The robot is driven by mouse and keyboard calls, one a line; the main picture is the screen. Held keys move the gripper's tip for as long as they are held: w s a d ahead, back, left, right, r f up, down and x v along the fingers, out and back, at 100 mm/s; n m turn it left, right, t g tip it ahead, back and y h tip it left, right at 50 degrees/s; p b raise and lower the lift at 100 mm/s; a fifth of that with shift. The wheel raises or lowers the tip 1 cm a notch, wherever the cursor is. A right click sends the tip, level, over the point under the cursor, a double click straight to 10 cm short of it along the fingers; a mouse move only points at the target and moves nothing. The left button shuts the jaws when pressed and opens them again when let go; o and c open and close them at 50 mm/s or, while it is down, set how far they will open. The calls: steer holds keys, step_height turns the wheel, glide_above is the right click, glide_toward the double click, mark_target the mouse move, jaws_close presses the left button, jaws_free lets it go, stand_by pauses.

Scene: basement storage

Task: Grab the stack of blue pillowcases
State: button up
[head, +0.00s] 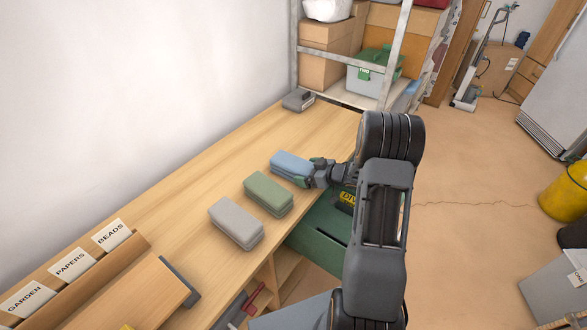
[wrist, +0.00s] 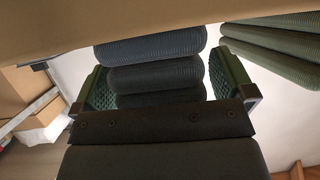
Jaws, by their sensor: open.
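The stack of blue pillowcases (head: 290,163) lies folded on the wooden bench, beyond the green stack in the head view. My gripper (head: 309,173) is at its right end, with the fingers beside the stack. In the wrist view the folded blue layers (wrist: 150,48) show between the two green-padded fingers of my gripper (wrist: 162,88). The fingers are open, and a gap shows at least at the right finger. Whether the left finger touches the cloth I cannot tell.
A green stack (head: 268,194) and a grey stack (head: 236,222) lie nearer on the bench (head: 178,210). The green stack also shows close by in the wrist view (wrist: 275,45). A dark grey object (head: 298,100) lies at the far end. A green bin (head: 322,232) stands below the bench edge.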

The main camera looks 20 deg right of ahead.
steer(key=c, duration=0.9)
steer(key=shift+w+r, duration=0.1)
